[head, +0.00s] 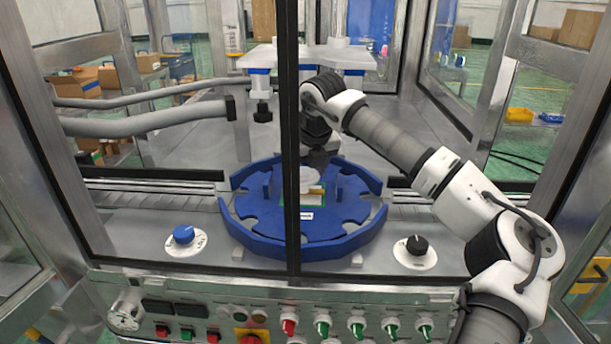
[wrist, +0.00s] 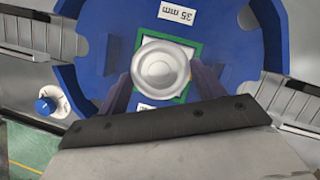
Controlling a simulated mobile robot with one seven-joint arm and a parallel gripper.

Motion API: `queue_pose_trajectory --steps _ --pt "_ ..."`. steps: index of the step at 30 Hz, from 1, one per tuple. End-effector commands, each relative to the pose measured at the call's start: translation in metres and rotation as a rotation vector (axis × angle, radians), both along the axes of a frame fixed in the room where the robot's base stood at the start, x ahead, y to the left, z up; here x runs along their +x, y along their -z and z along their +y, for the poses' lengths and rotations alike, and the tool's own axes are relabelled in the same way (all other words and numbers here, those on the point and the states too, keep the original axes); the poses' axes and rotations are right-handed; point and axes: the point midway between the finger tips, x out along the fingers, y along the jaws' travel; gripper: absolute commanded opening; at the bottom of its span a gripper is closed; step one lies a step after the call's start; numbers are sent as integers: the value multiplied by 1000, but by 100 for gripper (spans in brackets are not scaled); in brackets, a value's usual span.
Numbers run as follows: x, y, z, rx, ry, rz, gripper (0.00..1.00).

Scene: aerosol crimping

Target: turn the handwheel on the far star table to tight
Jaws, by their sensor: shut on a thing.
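The handwheel, a round silver-grey knob (head: 308,180), sits at the middle of a blue star table (head: 250,232). In the wrist view the handwheel (wrist: 160,68) is seen from above, over a green-edged square plate (wrist: 196,48). My gripper (head: 317,160) reaches down over the table from the right. In the wrist view my gripper (wrist: 163,88) has one dark finger at each side of the handwheel, shut on it. The lower finger parts are partly hidden, and a dark post crosses the table in the head view. No tight mark is readable.
A blue knob (head: 183,234) and a black knob (head: 416,245) flank the star table on the metal deck. Metal frame posts (head: 291,120) stand close around it. A white plate (head: 345,58) with blue-collared fittings is behind. A button panel (head: 270,315) is in front.

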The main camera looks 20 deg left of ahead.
Motion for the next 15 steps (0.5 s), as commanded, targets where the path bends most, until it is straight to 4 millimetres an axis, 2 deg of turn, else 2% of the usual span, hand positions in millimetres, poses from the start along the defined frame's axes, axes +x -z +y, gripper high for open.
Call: queue_pose_trajectory --steps 15 --pt "0 -1 0 1 33 1 45"
